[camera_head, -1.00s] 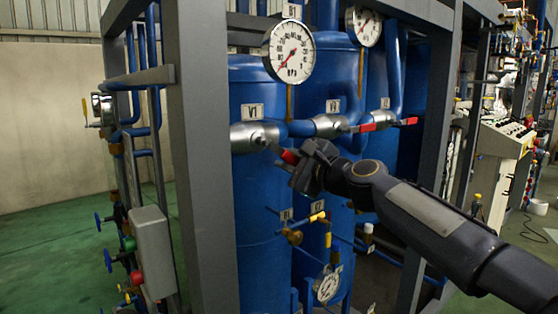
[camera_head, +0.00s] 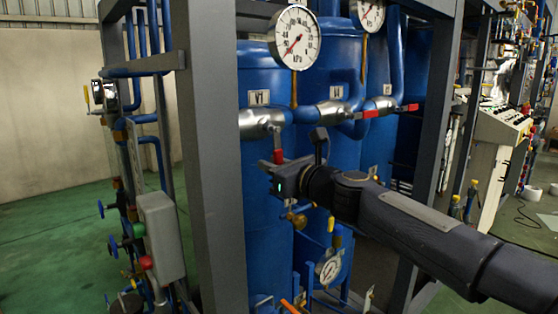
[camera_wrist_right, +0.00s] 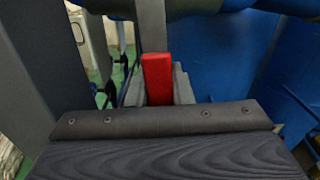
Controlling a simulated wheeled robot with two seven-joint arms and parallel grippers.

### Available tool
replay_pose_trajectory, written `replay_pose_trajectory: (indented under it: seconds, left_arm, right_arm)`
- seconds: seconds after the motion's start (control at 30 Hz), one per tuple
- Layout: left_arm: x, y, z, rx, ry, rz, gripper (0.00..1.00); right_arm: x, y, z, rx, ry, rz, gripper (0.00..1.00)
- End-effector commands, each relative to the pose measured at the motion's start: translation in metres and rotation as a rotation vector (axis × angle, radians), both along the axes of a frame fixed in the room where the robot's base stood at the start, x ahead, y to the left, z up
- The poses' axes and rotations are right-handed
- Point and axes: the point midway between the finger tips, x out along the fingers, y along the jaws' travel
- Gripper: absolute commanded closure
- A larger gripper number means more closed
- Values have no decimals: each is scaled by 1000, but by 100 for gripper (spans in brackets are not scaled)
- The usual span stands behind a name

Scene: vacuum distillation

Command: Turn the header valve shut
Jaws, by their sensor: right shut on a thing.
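The header valve (camera_head: 262,123) is a silver body on a blue pipe, below a tag that seems to read V1. Its lever hangs down from the body, with a red grip (camera_head: 278,156) at the end. My right gripper (camera_head: 273,163) is shut on this red grip, reaching in from the right below the valve. In the right wrist view the red grip (camera_wrist_right: 158,78) stands between the two grey fingers, with the metal lever running up from it. My left gripper is not in view.
A grey frame post (camera_head: 212,160) stands just left of the valve. A pressure gauge (camera_head: 294,37) is above it. Two more valves with red levers (camera_head: 371,113) sit to the right. A lower gauge (camera_head: 329,268) and small pipes lie beneath my gripper.

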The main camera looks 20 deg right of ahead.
Motion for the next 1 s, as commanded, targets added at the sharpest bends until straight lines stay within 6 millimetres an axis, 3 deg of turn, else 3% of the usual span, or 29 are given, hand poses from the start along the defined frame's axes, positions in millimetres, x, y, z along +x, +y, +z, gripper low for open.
replay_pose_trajectory:
  seconds: [0.77,0.8,0.93,1.0]
  left_arm:
    - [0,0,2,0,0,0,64]
    - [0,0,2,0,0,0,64]
    - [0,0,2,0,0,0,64]
    - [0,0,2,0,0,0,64]
  right_arm:
    - [-3,9,-1,104,39,3,100]
    - [-3,9,-1,104,39,3,78]
    - [-3,9,-1,101,38,2,60]
    - [-3,9,-1,101,37,1,58]
